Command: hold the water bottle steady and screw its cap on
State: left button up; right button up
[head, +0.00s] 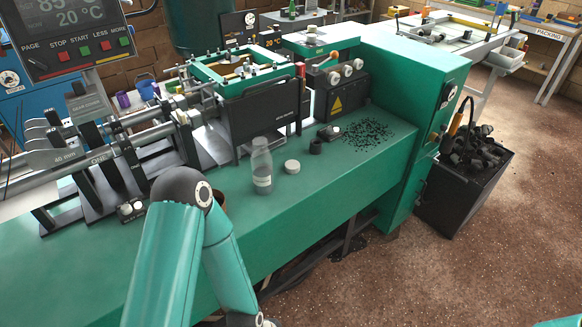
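The water bottle (262,168) stands upright on the green machine bench. It is clear, with a pale label band low on its side, and its neck appears uncapped. A round white cap (292,166) lies on the bench just right of the bottle, apart from it. My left arm rises at the lower left, bends at a dark joint and runs back down out of the picture. Its gripper is not visible. Only a teal bit of what looks like my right arm shows at the lower right corner, without its gripper.
A dark small cylinder (315,147) and scattered black bits (368,134) lie right of the cap. A machine with a black panel (268,118) stands behind the bottle. A brown rim (220,199) is partly hidden by my arm. The bench front (335,195) is clear.

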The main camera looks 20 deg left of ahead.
aim_at(261, 158)
jog(key=i, duration=0.9)
